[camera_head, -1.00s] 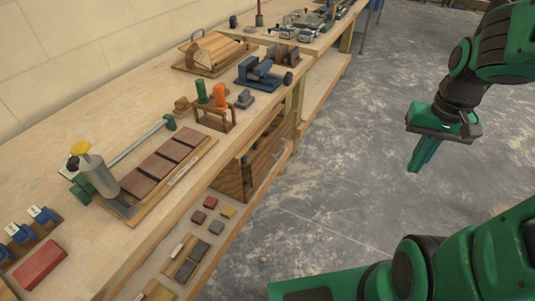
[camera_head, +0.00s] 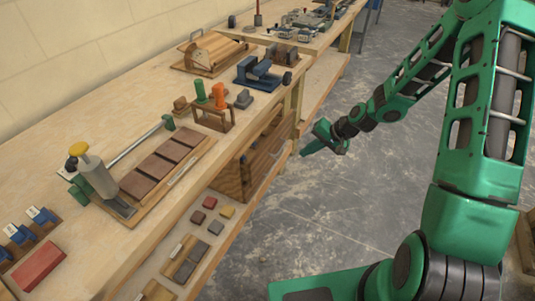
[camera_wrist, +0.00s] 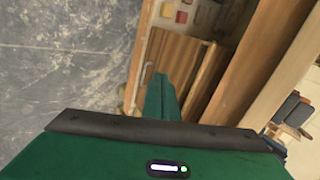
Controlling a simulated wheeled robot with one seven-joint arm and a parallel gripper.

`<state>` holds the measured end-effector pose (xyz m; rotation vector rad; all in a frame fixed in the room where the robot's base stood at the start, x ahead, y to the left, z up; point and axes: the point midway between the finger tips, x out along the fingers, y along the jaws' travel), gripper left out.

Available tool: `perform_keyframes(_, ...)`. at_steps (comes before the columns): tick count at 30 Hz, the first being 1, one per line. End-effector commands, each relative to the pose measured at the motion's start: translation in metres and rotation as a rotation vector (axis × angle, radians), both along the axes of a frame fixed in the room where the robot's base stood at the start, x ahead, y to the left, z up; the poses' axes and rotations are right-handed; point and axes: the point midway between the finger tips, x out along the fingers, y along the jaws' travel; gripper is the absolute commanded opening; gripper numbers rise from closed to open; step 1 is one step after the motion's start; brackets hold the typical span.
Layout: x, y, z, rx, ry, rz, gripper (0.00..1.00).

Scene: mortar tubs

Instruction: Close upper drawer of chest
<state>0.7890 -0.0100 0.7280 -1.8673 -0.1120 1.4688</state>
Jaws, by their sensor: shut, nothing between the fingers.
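The wooden chest (camera_head: 232,179) sits on the shelf under the workbench, its drawer side facing right towards the aisle. A pale curved handle (camera_head: 281,157) shows low on that side. How far the upper drawer is out is too small to tell. My gripper (camera_head: 307,150) is shut and empty, just right of the chest's drawer side in the head view. In the wrist view the chest (camera_wrist: 190,58) shows brown slatted wood, with a light handle (camera_wrist: 147,72) on its left side. My shut gripper fingers (camera_wrist: 160,97) overlap its near part; I cannot tell if they touch.
The workbench top (camera_head: 60,150) overhangs the chest. Above it stand a rack with green and orange handles (camera_head: 218,95) and a blue vise (camera_head: 258,72). Small coloured blocks (camera_head: 210,203) lie on the lower shelf (camera_head: 222,228). The concrete floor (camera_head: 340,205) right of the bench is clear.

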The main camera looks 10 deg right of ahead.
Motion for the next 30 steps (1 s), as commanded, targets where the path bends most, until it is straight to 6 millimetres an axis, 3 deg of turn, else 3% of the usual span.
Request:
perform_keyframes(6, 0.027, 0.031, -0.021, 0.151, -0.033, -0.079, 0.00)
perform_keyframes(17, 0.043, 0.052, -0.037, 0.196, -0.044, -0.104, 0.00)
perform_keyframes(30, 0.077, 0.100, -0.093, 0.195, -0.042, -0.103, 0.00)
